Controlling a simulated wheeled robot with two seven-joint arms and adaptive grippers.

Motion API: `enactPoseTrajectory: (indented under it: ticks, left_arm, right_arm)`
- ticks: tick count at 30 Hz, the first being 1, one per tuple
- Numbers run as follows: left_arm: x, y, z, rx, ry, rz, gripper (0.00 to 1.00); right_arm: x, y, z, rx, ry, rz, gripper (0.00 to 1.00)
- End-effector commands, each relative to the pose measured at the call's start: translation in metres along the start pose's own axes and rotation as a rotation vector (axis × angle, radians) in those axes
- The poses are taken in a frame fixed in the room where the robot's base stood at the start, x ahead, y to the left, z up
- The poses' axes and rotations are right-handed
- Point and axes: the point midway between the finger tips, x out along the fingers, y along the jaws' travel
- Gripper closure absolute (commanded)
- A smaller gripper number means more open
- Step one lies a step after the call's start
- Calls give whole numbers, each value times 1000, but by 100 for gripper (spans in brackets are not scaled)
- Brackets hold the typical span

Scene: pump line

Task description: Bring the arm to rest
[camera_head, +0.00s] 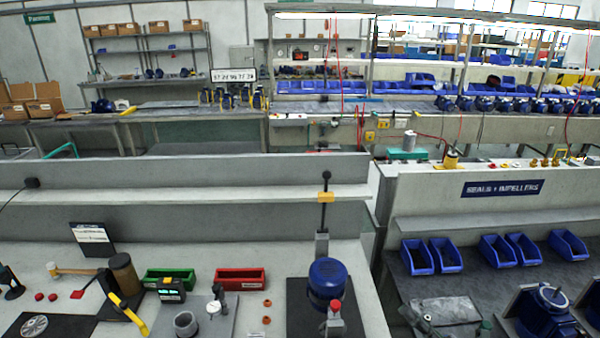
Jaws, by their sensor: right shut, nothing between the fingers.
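My right gripper (407,313) shows small and partly cut off low in the head view, right of the middle. Its fingers look closed and I see nothing held in them. It is over the front of the right-hand bench, near a pale grey flat piece (446,309). The rest of my right arm is mostly out of the frame. My left gripper is not in view.
A blue motor (328,277) stands on the left bench beneath an upright rod (325,205). Green (168,275) and red (240,279) bins, a mallet (75,270) and small parts lie left. Blue bins (446,254) and a blue pump (548,308) occupy the right bench.

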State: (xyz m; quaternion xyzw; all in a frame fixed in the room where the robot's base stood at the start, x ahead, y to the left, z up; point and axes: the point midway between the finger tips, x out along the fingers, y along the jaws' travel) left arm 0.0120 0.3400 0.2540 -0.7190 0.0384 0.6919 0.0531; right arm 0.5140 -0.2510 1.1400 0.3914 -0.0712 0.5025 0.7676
Motion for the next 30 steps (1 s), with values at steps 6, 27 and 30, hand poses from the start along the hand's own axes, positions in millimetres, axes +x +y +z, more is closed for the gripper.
enactPoseTrajectory:
  ticks: [6, 27, 30]
  left_arm:
    - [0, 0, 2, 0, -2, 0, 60]
    - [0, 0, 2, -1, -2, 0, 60]
    - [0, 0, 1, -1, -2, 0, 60]
  right_arm:
    - [-49, -70, 20, 398, -357, -333, 100]
    - [-360, -108, -203, 1522, -1619, -1313, 100]
    - [-379, -88, -230, 1574, -1723, -1396, 100]
